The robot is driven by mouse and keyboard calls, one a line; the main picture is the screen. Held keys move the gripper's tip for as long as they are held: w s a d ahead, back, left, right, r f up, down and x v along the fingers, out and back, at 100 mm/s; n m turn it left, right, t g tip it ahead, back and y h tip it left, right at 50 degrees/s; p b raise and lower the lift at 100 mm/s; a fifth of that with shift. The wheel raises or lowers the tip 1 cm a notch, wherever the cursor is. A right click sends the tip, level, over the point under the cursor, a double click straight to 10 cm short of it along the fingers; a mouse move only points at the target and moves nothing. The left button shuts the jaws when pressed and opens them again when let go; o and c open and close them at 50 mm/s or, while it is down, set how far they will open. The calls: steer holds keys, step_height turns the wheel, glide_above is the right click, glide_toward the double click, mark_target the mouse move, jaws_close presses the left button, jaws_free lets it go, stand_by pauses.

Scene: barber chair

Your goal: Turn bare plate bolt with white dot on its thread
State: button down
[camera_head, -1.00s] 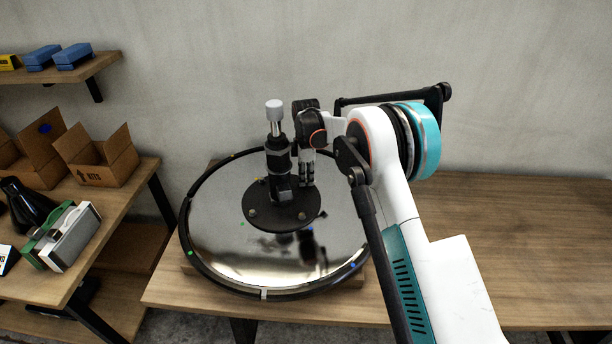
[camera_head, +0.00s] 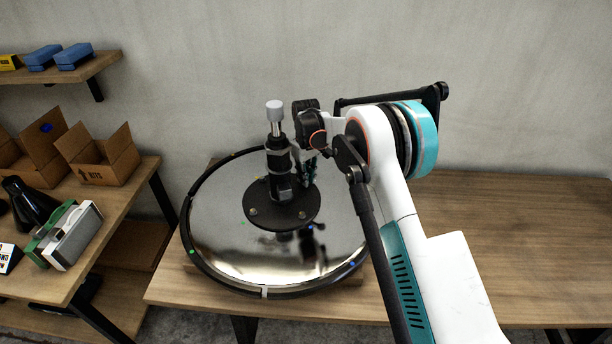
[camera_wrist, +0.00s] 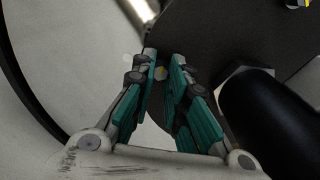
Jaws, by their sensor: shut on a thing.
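A round black plate (camera_head: 262,216) sits at the middle of a shiny mirror-like disc (camera_head: 225,245) and carries a black post with a grey cap. Two bolt heads show on the plate's front part, a left one (camera_head: 252,211) and a right one (camera_head: 302,213). My gripper (camera_head: 309,182) points down at the plate's back right edge, beside the post. In the wrist view its teal fingers (camera_wrist: 163,60) are shut on a small bolt (camera_wrist: 160,73) at the plate's edge. The fingers hide most of this bolt. I cannot make out a white dot on it.
The post (camera_head: 277,157) stands close left of my gripper. In the wrist view a dark cylinder (camera_wrist: 265,110) lies close right of the fingers. Open boxes (camera_head: 105,160) stand on the left bench. The table's right side (camera_head: 520,220) is clear.

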steer(key=m, duration=1.1)
steer(key=shift+p, duration=0.3)
steer(key=shift+m, duration=1.9)
steer(key=c, duration=1.5)
jaws_free()
steer(key=shift+c, duration=0.2)
step_height(320, 180, up, 12)
